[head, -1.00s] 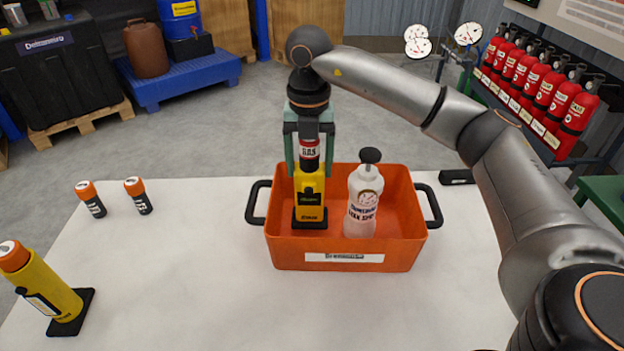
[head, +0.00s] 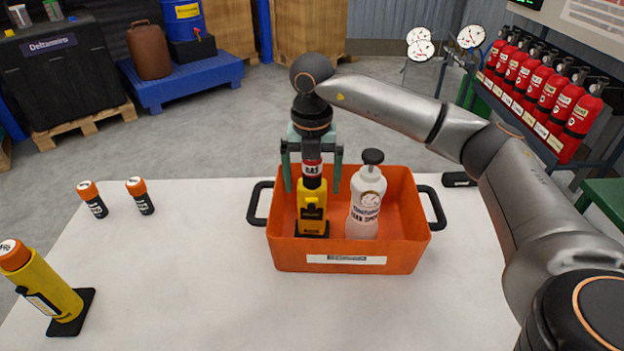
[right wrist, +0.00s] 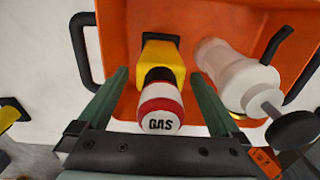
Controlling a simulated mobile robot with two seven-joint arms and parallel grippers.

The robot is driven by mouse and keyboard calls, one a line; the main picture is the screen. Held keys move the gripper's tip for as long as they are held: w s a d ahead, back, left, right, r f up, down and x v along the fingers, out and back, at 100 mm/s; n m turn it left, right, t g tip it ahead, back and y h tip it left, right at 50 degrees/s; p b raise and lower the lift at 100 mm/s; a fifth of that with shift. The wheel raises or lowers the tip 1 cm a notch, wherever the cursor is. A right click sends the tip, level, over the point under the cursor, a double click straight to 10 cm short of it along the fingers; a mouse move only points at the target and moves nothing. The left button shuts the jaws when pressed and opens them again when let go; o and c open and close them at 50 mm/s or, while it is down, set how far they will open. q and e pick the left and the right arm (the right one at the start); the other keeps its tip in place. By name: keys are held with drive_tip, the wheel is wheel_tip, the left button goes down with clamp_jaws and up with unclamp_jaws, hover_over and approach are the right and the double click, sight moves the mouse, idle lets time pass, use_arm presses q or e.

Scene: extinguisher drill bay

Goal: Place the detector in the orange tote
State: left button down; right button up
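The yellow detector (head: 312,208) stands upright in the left part of the orange tote (head: 345,254). It has a black base and a red and white cap marked GAS, which shows large in the right wrist view (right wrist: 160,108). My right gripper (head: 312,180) is open around the cap from above, with a green finger on each side and gaps between the fingers and the cap. My left gripper is not in view.
A second yellow device with an orange top (head: 42,288) leans on a black base at the table's left. Two small orange-capped cylinders (head: 92,199) (head: 140,195) stand at the back left. A black block (head: 459,179) lies right of the tote. The white table front is clear.

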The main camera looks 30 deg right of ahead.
drive_tip(key=shift+r, duration=0.3)
wheel_tip(320, 180, up, 11)
drive_tip(key=shift+f+p, duration=0.1)
drive_tip(key=shift+p, duration=0.85)
drive_tip(key=shift+r, duration=0.5)
drive_tip(key=shift+f, duration=0.1)
